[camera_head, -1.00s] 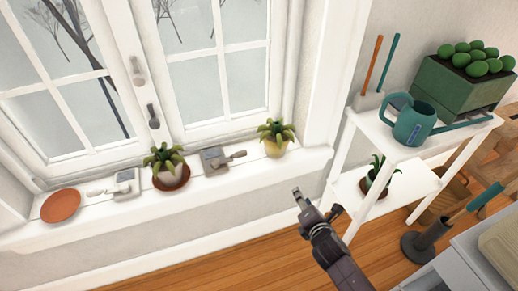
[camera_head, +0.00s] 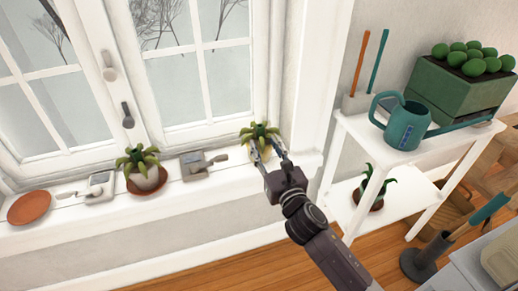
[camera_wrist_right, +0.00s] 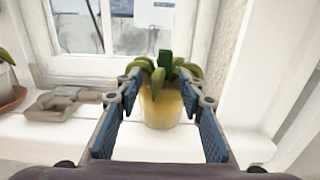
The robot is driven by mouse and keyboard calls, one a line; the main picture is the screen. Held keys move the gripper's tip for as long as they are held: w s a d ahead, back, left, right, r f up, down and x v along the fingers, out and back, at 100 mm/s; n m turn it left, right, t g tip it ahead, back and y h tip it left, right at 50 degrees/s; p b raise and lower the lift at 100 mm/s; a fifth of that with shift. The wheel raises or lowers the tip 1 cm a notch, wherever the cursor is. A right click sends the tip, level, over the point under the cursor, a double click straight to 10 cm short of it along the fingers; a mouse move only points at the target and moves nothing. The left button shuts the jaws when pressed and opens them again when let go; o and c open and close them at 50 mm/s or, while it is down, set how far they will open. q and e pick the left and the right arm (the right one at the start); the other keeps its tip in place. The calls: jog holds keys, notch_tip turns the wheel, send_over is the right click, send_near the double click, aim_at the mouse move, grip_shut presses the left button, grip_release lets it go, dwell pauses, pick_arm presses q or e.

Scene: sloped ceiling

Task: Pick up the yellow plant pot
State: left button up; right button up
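The yellow plant pot (camera_wrist_right: 161,108) holds a green leafy plant (camera_head: 259,133) and stands upright at the right end of the white windowsill. In the head view the pot is mostly hidden by my right gripper. My right gripper (camera_head: 267,153) is at the pot, with its fingers spread. In the right wrist view the open fingers of my right gripper (camera_wrist_right: 162,95) lie left and right of the pot, with a visible gap on the right side. My left gripper is in neither view.
On the windowsill (camera_head: 226,179) stand a second potted plant (camera_head: 143,170) on a brown saucer, grey latch-like devices (camera_head: 199,165) and an empty terracotta saucer (camera_head: 29,207). A white shelf (camera_head: 352,130) with a teal watering can (camera_head: 406,126) stands to the right. The window frame rises close behind the pot.

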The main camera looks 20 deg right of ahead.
aim_at(261, 136)
jog(key=w, duration=0.2)
jog(key=w+b, duration=0.1)
jog(key=w, duration=0.3)
jog(key=shift+w+d+f, duration=0.15)
jog(key=shift+d+f, duration=0.05)
jog(key=shift+d, duration=0.05)
jog(key=shift+c, duration=0.6)
grip_shut()
jog(key=shift+r, duration=0.2)
